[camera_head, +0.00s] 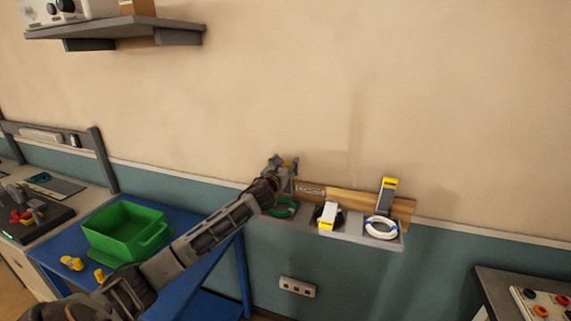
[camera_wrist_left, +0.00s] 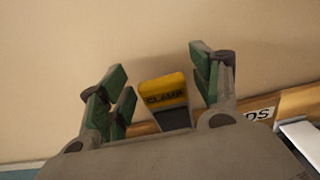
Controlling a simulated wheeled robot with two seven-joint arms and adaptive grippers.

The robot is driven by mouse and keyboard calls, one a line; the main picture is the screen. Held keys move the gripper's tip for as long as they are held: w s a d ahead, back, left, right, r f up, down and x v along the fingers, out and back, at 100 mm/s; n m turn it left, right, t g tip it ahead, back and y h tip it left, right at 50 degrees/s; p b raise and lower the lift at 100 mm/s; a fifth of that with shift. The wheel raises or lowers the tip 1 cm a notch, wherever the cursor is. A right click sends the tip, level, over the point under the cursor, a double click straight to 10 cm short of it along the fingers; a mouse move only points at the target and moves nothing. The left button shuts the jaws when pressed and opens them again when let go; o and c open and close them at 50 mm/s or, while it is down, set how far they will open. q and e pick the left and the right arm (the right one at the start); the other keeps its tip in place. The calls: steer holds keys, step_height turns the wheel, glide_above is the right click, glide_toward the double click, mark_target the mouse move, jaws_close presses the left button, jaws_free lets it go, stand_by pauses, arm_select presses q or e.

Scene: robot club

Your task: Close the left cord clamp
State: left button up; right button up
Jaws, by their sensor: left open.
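The left cord clamp's lever, with a yellow end marked CLAMP (camera_wrist_left: 165,93), stands up between the fingers of my left gripper (camera_wrist_left: 160,88) in the left wrist view. The green fingers are apart, with gaps on both sides of the lever. In the head view my left gripper (camera_head: 282,164) is at the left end of the wooden rail (camera_head: 345,200), above a green cord coil (camera_head: 284,208), and hides most of the left clamp. The right clamp (camera_head: 388,193) stands up behind a white cord coil (camera_head: 381,228). My right gripper is not in view.
A grey shelf (camera_head: 115,27) is on the wall at upper left. A blue table (camera_head: 190,220) with a green bin (camera_head: 122,232) stands at left below my arm. A wall socket (camera_head: 297,287) is below the rail. The wall above the rail is clear.

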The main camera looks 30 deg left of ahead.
arm_select(q)
steer(key=shift+w, duration=0.25)
jaws_close()
stand_by(0.5)
